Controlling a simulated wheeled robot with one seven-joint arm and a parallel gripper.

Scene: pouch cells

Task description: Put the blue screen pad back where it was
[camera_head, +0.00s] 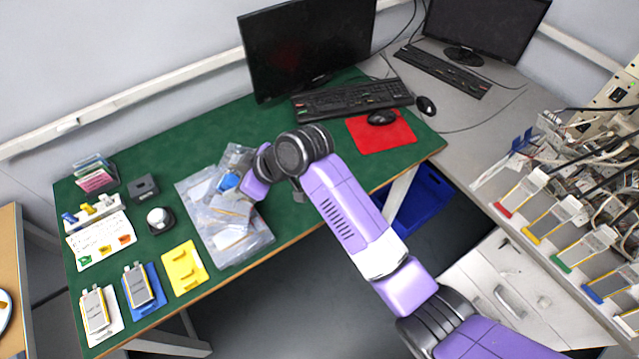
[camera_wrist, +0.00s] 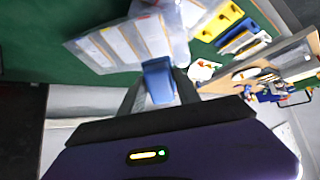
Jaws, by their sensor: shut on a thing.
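The blue screen pad (camera_wrist: 158,78) shows between the fingers of my gripper (camera_wrist: 160,92) in the wrist view, as a small blue block. My gripper is shut on it. In the head view, a blue patch (camera_head: 228,182) shows at the end of my gripper (camera_head: 238,184), over the clear plastic bags. The purple hand partly hides that area. I cannot tell whether the pad touches the bags.
Clear bags (camera_head: 240,245) lie on the green table (camera_head: 130,250). Yellow (camera_head: 183,267) and blue (camera_head: 158,290) trays lie left, with a white ball (camera_head: 158,216) behind. A red mouse pad (camera_head: 388,138) and keyboard (camera_head: 350,99) lie right. Some green surface is free behind the bags.

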